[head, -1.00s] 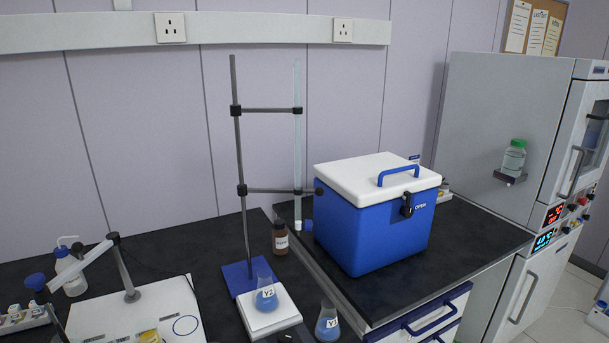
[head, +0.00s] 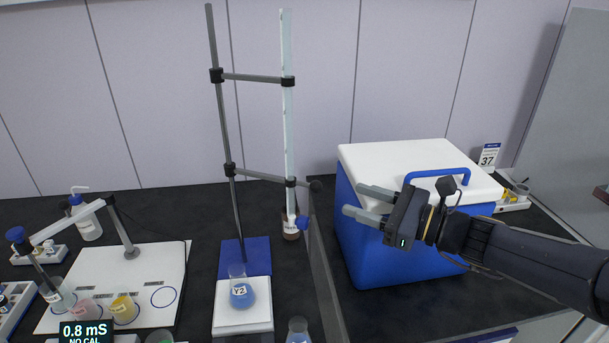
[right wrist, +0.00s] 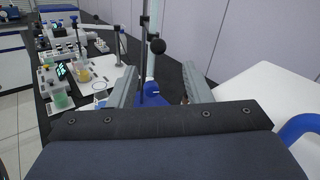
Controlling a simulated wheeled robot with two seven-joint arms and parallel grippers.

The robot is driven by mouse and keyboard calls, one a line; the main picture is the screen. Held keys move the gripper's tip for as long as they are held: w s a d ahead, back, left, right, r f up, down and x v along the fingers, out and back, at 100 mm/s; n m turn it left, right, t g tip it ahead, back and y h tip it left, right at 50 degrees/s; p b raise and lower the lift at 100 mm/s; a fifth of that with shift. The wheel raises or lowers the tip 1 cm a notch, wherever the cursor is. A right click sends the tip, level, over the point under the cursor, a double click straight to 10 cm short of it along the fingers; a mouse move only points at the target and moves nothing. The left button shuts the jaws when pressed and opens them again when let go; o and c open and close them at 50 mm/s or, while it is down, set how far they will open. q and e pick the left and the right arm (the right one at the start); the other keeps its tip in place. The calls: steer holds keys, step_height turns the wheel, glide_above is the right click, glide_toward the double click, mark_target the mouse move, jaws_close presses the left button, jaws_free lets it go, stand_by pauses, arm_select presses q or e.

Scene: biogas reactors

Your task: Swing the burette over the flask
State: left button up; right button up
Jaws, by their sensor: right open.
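The burette (head: 288,130) is a clear upright tube held by two horizontal clamp arms on the grey stand rod (head: 222,120). Its blue stopcock (head: 301,222) is to the right of and behind the flask Y2 (head: 241,291), so the burette is not above it. The flask holds blue liquid on a white plate (head: 243,318) before the blue stand base (head: 245,257). A dark round knob (head: 316,186) ends the lower clamp arm, and also shows in the right wrist view (right wrist: 158,46). My right gripper (head: 352,199) is open and empty, right of the knob and apart from it. My left gripper is out of view.
A blue cool box (head: 385,250) with a white lid stands under and behind my right gripper. A brown bottle (head: 291,228) stands behind the burette tip. Another flask (head: 298,332) is at the bottom edge. A white board (head: 95,265) with several beakers is at left.

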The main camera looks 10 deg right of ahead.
mark_target(309, 184)
steer(key=p+x, duration=0.1)
steer(key=x, duration=1)
steer(key=shift+w+a, duration=0.1)
steer(key=shift+a, duration=0.35)
steer(key=shift+c, duration=0.3)
steer(key=shift+d+r, duration=0.1)
jaws_close()
